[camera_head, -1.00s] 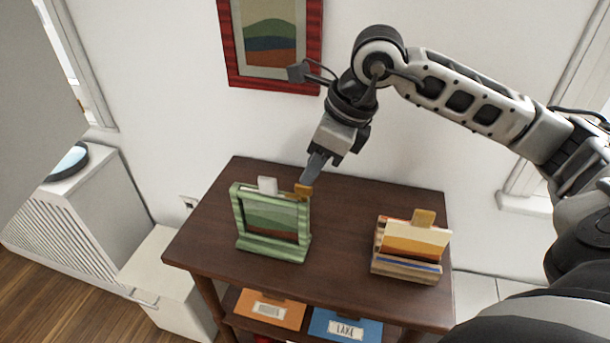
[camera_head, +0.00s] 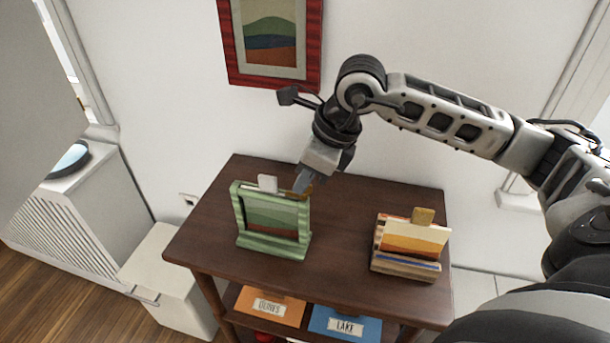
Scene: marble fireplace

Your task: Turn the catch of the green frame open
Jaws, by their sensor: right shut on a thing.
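The green frame (camera_head: 272,248) stands upright on the left part of the dark wooden table, with a layered green landscape picture in it. A pale tab (camera_head: 267,183) sticks up at its top edge. The brass-coloured catch (camera_head: 292,194) is at the top right of the frame, partly hidden by my gripper. My right gripper (camera_head: 302,186) reaches down from behind and is shut on the catch. Its fingers cover much of the catch, so its exact angle is hard to tell. My left gripper is not in view.
A wooden holder (camera_head: 403,266) with striped cards and a tan tab stands on the right of the table (camera_head: 340,280). Orange (camera_head: 270,306) and blue (camera_head: 345,325) labelled folders lie on the shelf below. A red-framed picture (camera_head: 313,60) hangs behind. The tabletop between frame and holder is clear.

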